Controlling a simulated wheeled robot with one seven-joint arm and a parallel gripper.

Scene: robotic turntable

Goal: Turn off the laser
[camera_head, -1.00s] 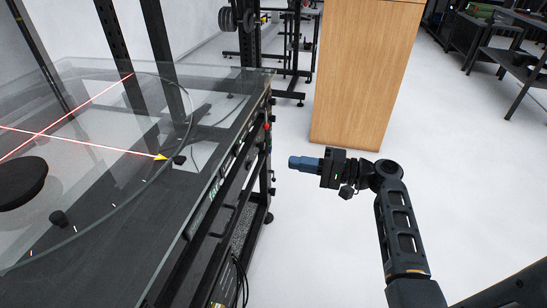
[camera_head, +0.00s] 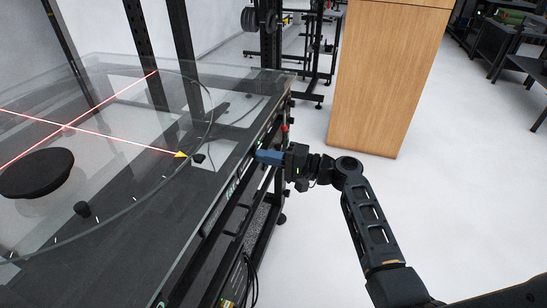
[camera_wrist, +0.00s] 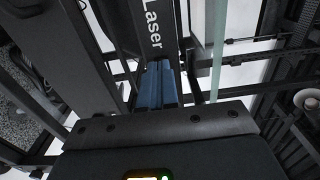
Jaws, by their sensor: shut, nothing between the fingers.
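Red laser lines (camera_head: 110,135) cross above the glass top of the turntable table (camera_head: 245,85). The front side of the table is a dark panel strip. In the wrist view, a black panel with the white word "Laser" (camera_wrist: 153,28) lies just ahead of my blue fingertips. My gripper (camera_head: 262,157) is shut and empty, pointing left at the table's front side. Its blue fingers also show in the wrist view (camera_wrist: 158,68), close to the panel; I cannot tell whether they touch it. No laser switch is clearly visible; the fingers may hide it.
A small red knob (camera_head: 284,127) sits on the table's front side, beyond my gripper. A black disc (camera_head: 37,174) is on the turntable. Cables (camera_head: 250,278) hang below the near end. A wooden cabinet (camera_head: 385,80) stands behind my arm.

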